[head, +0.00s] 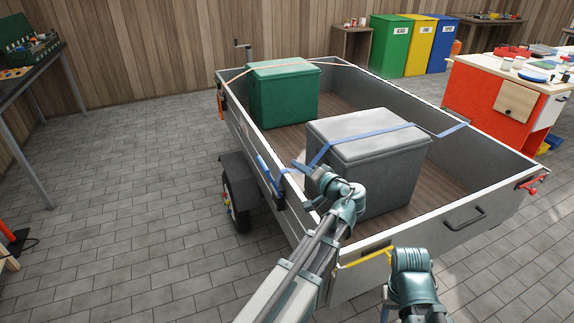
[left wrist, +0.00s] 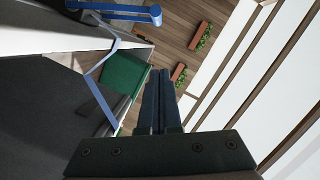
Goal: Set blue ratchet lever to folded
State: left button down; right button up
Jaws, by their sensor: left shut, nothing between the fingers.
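The blue ratchet lever (head: 269,172) is on the outer left side wall of the trailer, at the end of the blue strap (head: 375,132) that crosses the grey box (head: 350,145). In the left wrist view, a blue bar of the ratchet (left wrist: 115,10) shows at the top left, partly cut off by the frame edge. I cannot tell its exact angle. My left gripper (head: 303,167) is just right of the lever in the head view, near the wall's top edge. Its fingers (left wrist: 160,85) are shut and empty, apart from the bar. My right gripper is out of view.
The trailer (head: 480,196) also holds a green box (head: 284,95) under an orange strap. An orange ratchet (head: 221,107) is farther along the same wall. The trailer wheel (head: 236,190) stands below the lever.

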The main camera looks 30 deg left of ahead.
aim_at(270, 177)
pick_arm(q)
jog(key=w+a+f+b, duration=0.1)
jog(key=a+f+b, duration=0.2)
jog(key=a, duration=0.7)
jog(key=shift+w+f, duration=0.15)
jog(key=shift+w, duration=0.2)
jog(key=shift+a, duration=0.2)
